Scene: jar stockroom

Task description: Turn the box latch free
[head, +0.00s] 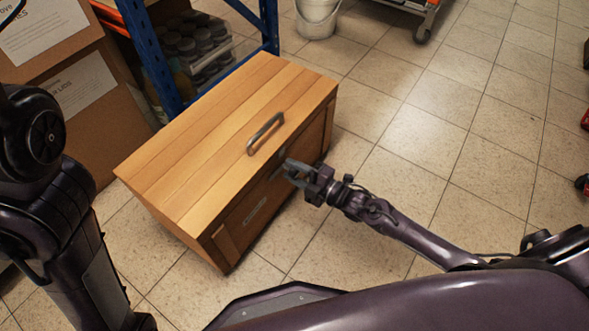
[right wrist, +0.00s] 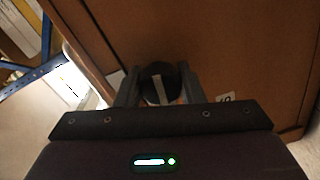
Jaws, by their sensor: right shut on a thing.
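The wooden box (head: 200,150) stands on the tiled floor with its lid down. A grey bar handle (head: 266,134) is on top of the lid. My right gripper (head: 288,168) is at the middle of the box's front face, just under the lid edge. In the right wrist view my right gripper (right wrist: 158,76) has one finger on each side of a round dark latch knob (right wrist: 158,92) with a pale stripe, and is shut on it. In the head view the latch is mostly hidden by the gripper. My left arm shows at the left, but its gripper is out of view.
A blue shelf post (head: 150,55) and a clear bin of dark-lidded jars (head: 195,50) stand behind the box. Cardboard cartons (head: 75,85) are at the left. A white bucket (head: 317,18) and a cart wheel (head: 423,35) are farther back.

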